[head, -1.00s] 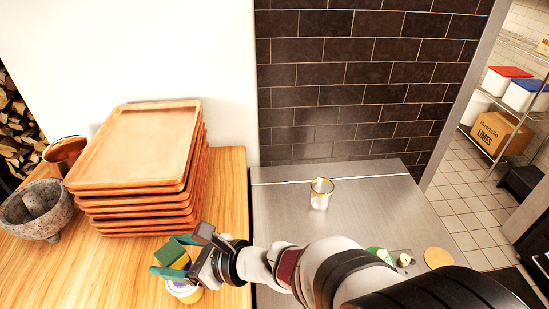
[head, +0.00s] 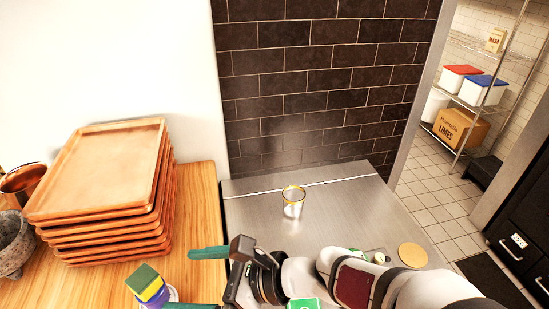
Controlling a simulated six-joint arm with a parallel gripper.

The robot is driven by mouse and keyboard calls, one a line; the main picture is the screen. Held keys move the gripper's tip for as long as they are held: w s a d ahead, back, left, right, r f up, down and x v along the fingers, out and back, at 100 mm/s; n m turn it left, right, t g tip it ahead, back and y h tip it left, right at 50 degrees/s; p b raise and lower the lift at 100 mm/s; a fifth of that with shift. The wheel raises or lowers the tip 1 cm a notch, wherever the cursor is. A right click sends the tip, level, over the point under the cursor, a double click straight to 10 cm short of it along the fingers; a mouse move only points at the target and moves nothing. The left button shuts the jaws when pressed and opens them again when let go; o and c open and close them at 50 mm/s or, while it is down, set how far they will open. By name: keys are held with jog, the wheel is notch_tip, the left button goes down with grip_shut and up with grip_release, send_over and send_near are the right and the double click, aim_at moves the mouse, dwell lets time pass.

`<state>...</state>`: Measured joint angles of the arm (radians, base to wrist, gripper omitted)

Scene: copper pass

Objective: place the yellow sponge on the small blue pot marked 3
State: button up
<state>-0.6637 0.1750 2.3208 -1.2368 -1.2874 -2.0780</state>
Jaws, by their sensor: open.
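The yellow sponge (head: 148,283), with a green top face, is at the bottom left of the head view. It appears to rest on a small blue thing (head: 159,297), probably the small blue pot; no 3 can be read on it. My gripper (head: 182,280) is open, its green fingers spread just right of the sponge, with nothing seen held between them. The lower finger partly covers what lies below the sponge. I cannot tell if it touches anything.
A pale thing with purple (head: 173,293) shows beside the sponge. A stack of copper trays (head: 105,180) stands behind on the wooden counter (head: 197,200). A gold-rimmed glass (head: 293,203) and a round tan disc (head: 413,255) are on the steel counter (head: 250,215).

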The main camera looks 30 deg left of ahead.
jog(key=w+d+r+m+t, duration=0.1)
jog(key=w+d+m+t, duration=0.2)
jog(key=w+m+t, duration=0.35)
jog(key=w+d+r+m+t, duration=0.1)
jog(key=w+d+m+t, duration=0.2)
jog(key=w+m, duration=0.55)
jog(key=w+d+m+t+h, duration=0.5)
jog(key=w+d+m, duration=0.2)
jog(key=d+m, duration=0.4)
jog(key=s+d+f+m+g+h, duration=0.1)
jog(key=s+d+f+m+h, duration=0.2)
jog(key=d+m, duration=0.65)
jog(key=s+d+f+m+g+h, duration=0.1)
jog(key=s+d+m+g+h, duration=0.15)
jog(key=d+m+h, duration=0.65)
jog(key=s+a+f+m+g+y, duration=0.1)
jog(key=s+m+g+y, duration=0.2)
jog(key=s+m, duration=0.5)
jog(key=s+a+f+m+g+y, duration=0.1)
jog(key=s+m+g+y, duration=0.2)
jog(key=s+m, duration=0.6)
jog(key=shift+s+a+m, duration=0.3)
jog(key=shift+a+m, duration=0.1)
jog(key=shift+m, duration=0.85)
